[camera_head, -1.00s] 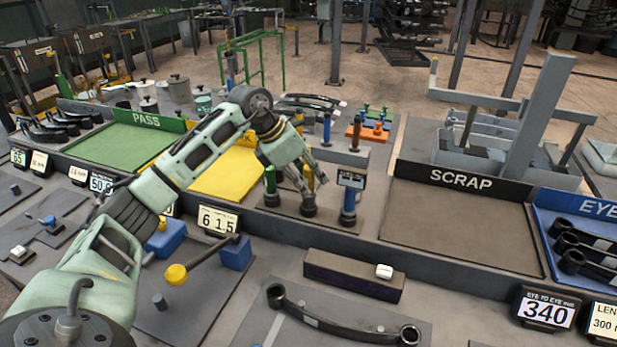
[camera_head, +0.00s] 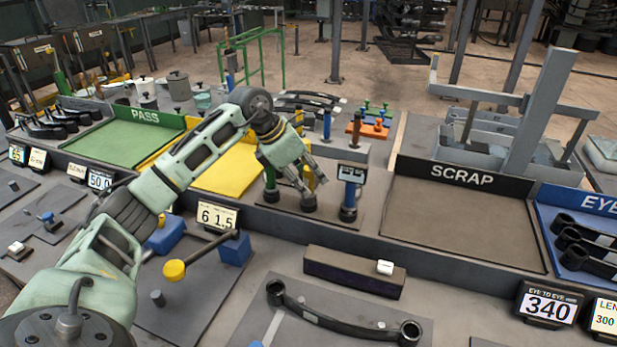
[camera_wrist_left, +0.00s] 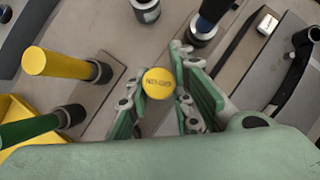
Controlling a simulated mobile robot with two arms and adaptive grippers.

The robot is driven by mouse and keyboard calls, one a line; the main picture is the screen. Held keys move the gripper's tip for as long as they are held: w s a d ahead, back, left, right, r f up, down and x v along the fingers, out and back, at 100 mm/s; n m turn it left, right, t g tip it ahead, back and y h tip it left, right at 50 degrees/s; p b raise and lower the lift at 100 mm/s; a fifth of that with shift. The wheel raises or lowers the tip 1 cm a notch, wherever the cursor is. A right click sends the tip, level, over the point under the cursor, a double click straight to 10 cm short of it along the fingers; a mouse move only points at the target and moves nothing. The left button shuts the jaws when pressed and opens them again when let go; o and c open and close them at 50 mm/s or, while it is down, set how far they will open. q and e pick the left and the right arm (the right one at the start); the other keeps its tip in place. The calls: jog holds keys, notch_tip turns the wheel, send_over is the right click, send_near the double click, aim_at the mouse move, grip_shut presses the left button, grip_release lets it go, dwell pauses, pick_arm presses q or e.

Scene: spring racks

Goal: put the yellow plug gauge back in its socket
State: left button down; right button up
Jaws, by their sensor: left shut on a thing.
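The yellow plug gauge shows in the left wrist view as a round cap (camera_wrist_left: 158,84) marked NO-GO, between the finger pads. My left gripper (camera_wrist_left: 157,100) is shut on it. In the head view the left gripper (camera_head: 309,184) points down, with a bit of yellow handle between the fingers. A black socket (camera_head: 308,203) is directly below on the grey stand. The gauge looks upright and in line with it; the fingers hide how deep it sits. My right gripper is not in view.
A green gauge (camera_head: 271,183) stands left of the gripper and a blue one with a readout (camera_head: 349,195) to the right. Another yellow handle (camera_wrist_left: 55,65) stands close by in the wrist view. A dark block (camera_head: 352,270) and a black link arm (camera_head: 340,318) lie in front.

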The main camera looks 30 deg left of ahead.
pick_arm(q)
jog(key=shift+f+b, duration=0.35)
jog(key=shift+f, duration=0.2)
jog(key=c, duration=1.5)
grip_release()
jog(key=shift+o, duration=0.5)
jog(key=o, duration=0.4)
jog(key=shift+r+p, duration=3)
jog(key=shift+r, duration=1.05)
